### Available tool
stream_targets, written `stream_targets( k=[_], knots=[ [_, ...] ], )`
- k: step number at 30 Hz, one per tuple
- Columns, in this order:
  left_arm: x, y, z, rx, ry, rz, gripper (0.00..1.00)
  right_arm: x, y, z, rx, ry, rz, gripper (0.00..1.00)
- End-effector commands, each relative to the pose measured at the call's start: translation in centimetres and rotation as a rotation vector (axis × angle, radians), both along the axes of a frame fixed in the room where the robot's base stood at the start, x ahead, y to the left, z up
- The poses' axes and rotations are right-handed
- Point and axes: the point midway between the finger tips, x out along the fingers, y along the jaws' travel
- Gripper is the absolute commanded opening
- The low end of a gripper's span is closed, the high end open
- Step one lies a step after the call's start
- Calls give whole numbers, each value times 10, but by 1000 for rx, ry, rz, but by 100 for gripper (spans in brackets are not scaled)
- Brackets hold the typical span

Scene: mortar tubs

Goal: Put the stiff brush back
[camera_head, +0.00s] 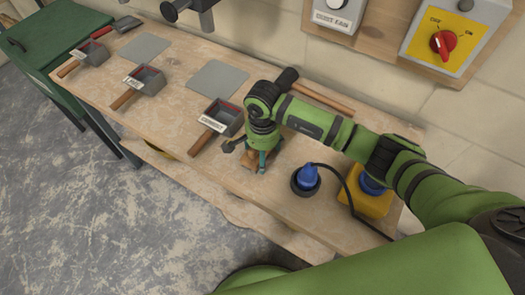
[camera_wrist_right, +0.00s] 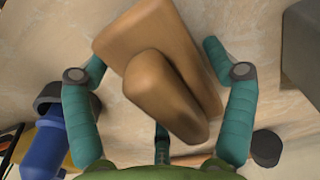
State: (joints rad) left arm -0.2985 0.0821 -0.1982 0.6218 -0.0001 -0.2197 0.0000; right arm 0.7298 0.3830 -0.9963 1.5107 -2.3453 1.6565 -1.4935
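A brown wooden block with a rounded grip on top, apparently the stiff brush (camera_wrist_right: 155,50), lies on the bench; its bristles are hidden. In the head view only a small brown part of it (camera_head: 250,160) shows below my right gripper (camera_head: 258,160). In the right wrist view my right gripper (camera_wrist_right: 160,80) has its teal fingers spread on both sides of the block. Gaps show between the fingers and the rounded grip. The fingertips are close to the block's edges; whether they touch is unclear. My left gripper is out of view.
Three labelled tubs with wooden handles, the nearest one (camera_head: 224,116) just left of my gripper, stand along the wooden bench (camera_head: 180,110). A blue bottle (camera_head: 307,176) in a dark base and a yellow box (camera_head: 365,201) stand to the right. A cable runs between them.

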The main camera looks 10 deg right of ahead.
Motion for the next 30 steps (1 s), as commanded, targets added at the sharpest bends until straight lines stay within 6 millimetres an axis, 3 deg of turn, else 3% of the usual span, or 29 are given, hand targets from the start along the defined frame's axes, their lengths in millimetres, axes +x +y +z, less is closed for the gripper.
stream_targets(
  k=[15,30],
  knots=[
    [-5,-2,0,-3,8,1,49,1,0,10,1,-4,0,98],
    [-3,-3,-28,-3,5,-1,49,1,0,106,0,-4,1,98]
  ],
)
